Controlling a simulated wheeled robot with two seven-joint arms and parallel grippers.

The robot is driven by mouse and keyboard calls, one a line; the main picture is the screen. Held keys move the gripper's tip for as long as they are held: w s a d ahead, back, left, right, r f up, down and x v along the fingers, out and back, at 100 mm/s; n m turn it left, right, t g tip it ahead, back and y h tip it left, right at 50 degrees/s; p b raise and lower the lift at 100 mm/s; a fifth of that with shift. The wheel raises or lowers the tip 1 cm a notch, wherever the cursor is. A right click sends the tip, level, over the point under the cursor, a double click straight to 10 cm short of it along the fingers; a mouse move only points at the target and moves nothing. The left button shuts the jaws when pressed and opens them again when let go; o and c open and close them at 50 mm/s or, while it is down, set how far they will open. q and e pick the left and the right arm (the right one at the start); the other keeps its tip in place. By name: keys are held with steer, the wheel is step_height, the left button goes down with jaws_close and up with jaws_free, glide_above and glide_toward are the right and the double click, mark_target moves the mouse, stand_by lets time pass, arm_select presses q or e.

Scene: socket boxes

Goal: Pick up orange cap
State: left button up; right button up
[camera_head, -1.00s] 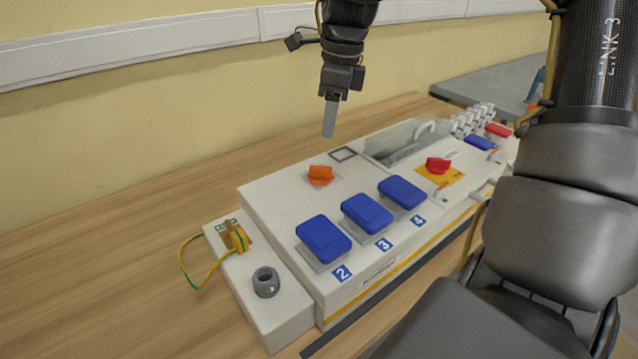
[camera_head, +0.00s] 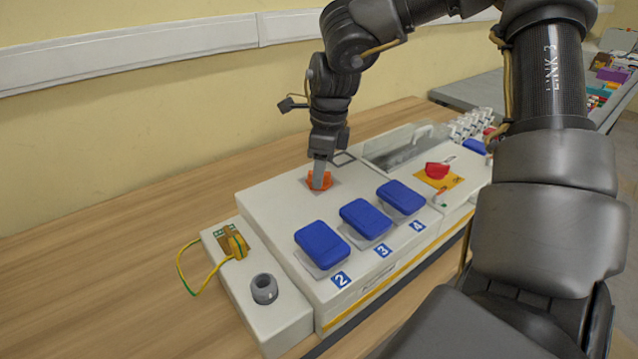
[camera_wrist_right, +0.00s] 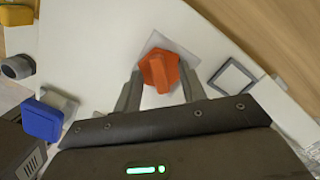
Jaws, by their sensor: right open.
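The orange cap (camera_head: 326,179) sits on a grey square on top of the white socket box (camera_head: 270,200). My right gripper (camera_head: 319,183) points down at the cap and partly hides it in the head view. In the right wrist view the orange cap (camera_wrist_right: 159,70) lies between the two fingers of my right gripper (camera_wrist_right: 160,78), which are open. My left gripper is not in view.
Blue covers (camera_head: 322,244) numbered 2, 3 and 4 stand along the box's front. A red switch (camera_head: 437,170) on a yellow plate is to the right. A grey knob (camera_head: 264,289) and a yellow-green wire (camera_head: 186,277) are at the left end. The table at left is clear.

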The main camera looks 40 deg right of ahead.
jaws_close()
stand_by(0.4)
